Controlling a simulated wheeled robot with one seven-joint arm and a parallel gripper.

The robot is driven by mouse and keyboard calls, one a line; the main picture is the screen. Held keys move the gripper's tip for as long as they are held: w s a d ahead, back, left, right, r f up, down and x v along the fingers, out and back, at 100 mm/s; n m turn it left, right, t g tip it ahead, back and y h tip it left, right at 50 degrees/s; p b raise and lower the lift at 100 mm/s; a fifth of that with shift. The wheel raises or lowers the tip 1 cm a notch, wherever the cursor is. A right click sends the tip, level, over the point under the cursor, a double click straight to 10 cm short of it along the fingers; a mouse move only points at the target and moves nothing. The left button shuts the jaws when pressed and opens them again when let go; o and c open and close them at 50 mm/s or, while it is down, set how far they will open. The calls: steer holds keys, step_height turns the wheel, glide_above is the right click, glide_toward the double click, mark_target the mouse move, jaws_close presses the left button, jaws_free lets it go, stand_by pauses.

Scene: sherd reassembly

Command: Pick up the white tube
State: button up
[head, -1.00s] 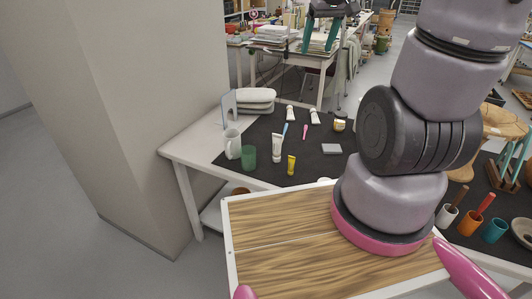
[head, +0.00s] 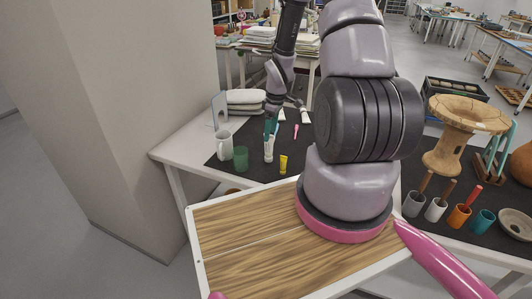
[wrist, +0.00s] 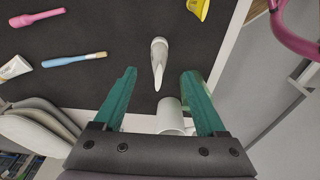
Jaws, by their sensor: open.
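A white tube (head: 268,152) stands upright on the dark mat of the work table in the head view. In the wrist view the tube (wrist: 158,58) shows with its narrow end toward me, roughly in line with the gap between the fingertips. My gripper (head: 270,128) has teal fingers and is at the tube's upper end in the head view. In the wrist view my gripper (wrist: 159,74) is open with nothing clamped between its fingers. I cannot tell how far down the fingers reach beside the tube.
A white mug (head: 223,144) and a green cup (head: 241,158) stand left of the tube; the cup is partly behind a finger in the wrist view. A paintbrush (wrist: 73,60) and another white tube (wrist: 15,68) lie on the mat.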

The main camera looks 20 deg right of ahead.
mark_target(268, 144)
steer(key=f, duration=0.5)
steer(key=w+f, duration=0.1)
steer(key=f, duration=0.2)
steer(key=shift+a+f, duration=0.3)
steer(key=shift+a, duration=0.05)
jaws_close()
